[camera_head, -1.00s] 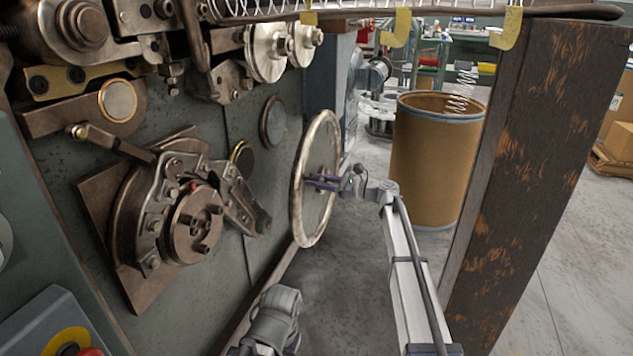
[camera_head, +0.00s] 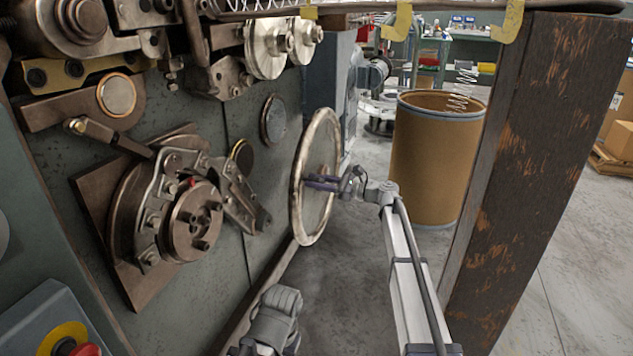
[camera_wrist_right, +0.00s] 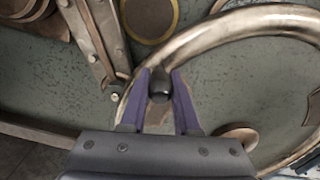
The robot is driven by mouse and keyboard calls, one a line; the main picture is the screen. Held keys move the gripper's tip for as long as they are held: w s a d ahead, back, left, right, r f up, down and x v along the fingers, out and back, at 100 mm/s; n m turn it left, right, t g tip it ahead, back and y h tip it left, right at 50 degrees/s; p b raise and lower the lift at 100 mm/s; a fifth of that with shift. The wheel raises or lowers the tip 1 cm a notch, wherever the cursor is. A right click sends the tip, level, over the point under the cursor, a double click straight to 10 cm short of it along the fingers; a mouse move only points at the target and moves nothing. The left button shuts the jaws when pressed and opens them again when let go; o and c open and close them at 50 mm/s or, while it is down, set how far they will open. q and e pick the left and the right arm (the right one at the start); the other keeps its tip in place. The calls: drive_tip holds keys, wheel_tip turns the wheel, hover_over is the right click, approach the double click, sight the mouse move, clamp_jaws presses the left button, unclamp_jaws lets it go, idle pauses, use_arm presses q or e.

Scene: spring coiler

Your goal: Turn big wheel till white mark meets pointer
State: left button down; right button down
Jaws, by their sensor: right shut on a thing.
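The big wheel (camera_head: 298,190) is a worn metal ring standing upright on the side of the green machine. Its rim also shows in the right wrist view (camera_wrist_right: 215,33). My right gripper (camera_head: 312,182) reaches the wheel from the right in the head view. In the right wrist view my right gripper (camera_wrist_right: 160,88) has its purple fingers shut on a dark rounded handle (camera_wrist_right: 159,84) beside the rim's inner edge. I cannot make out a white mark or a pointer in either view.
A rusty post (camera_head: 535,170) stands right of my right arm. A brown drum (camera_head: 437,160) is behind it. A worn clamp mechanism (camera_head: 190,222) sits left of the wheel. A control box with a red button (camera_head: 84,349) is at lower left. Open floor lies below the wheel.

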sight(300, 204)
drive_tip(key=f+n+b, duration=0.1)
drive_tip(key=f, duration=0.1)
drive_tip(key=s+f+n+b, duration=0.1)
drive_tip(key=f+b, duration=0.1)
drive_tip(key=s+f+b, duration=0.1)
drive_tip(key=f+b, duration=0.1)
drive_tip(key=shift+a+f+n, duration=0.3)
drive_tip(key=shift+a+n, duration=0.1)
drive_tip(key=shift+s+f+n+b, duration=0.2)
drive_tip(key=shift+f+n+b, duration=0.4)
drive_tip(key=shift+b, duration=0.25)
drive_tip(key=shift+a, duration=0.1)
drive_tip(key=c, duration=0.7)
unclamp_jaws()
drive_tip(key=shift+o, duration=0.2)
drive_tip(key=v, duration=0.8)
drive_tip(key=shift+a, duration=0.1)
drive_tip(key=shift+c, duration=0.3)
